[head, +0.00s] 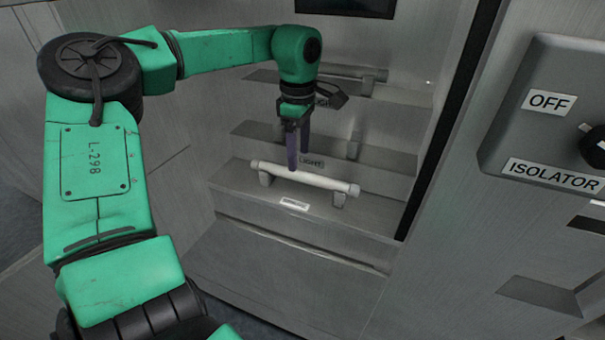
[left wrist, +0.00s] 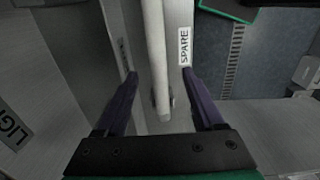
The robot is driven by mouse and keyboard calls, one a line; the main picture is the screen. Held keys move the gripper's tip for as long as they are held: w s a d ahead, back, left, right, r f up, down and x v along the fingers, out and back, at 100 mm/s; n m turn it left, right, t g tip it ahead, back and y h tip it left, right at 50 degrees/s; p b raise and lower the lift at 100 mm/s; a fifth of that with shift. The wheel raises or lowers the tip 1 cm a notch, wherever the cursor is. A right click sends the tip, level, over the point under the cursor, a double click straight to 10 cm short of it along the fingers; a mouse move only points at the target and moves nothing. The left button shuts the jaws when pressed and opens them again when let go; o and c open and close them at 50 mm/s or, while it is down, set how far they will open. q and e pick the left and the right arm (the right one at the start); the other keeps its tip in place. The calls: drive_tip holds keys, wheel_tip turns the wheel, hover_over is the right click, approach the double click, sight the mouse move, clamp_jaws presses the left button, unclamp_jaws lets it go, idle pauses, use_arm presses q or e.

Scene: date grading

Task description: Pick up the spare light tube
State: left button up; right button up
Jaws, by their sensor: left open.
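The spare light tube (head: 310,178) is a white rod lying across two small supports on a grey step in the head view. A white label sits on the step in front of it; in the left wrist view this label (left wrist: 184,46) reads SPARE. My left gripper (head: 292,167) is above the tube, pointing down, with its dark purple fingers at the tube's left half. In the left wrist view the tube (left wrist: 154,50) runs between the two open fingers of the left gripper (left wrist: 160,75), touching neither as far as I can see. My right gripper is not in view.
Higher steps rise behind the tube, with another tube-like bar (head: 340,71) on the upper one and LIGHT labels. A grey isolator box (head: 545,130) with a black knob stands at the right. A dark vertical edge (head: 450,120) bounds the recess on the right.

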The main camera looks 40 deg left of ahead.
sight(299, 172)
use_arm(q)
wheel_tip(299, 172, down, 5)
drive_tip(key=shift+w+a+f+p, duration=0.1)
drive_tip(key=shift+f+p, duration=0.1)
drive_tip(key=shift+p, duration=0.9)
drive_tip(key=shift+f, duration=0.15)
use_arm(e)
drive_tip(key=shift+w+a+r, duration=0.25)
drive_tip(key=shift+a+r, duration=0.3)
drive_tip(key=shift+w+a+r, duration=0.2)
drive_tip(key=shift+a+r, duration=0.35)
use_arm(q)
clamp_jaws()
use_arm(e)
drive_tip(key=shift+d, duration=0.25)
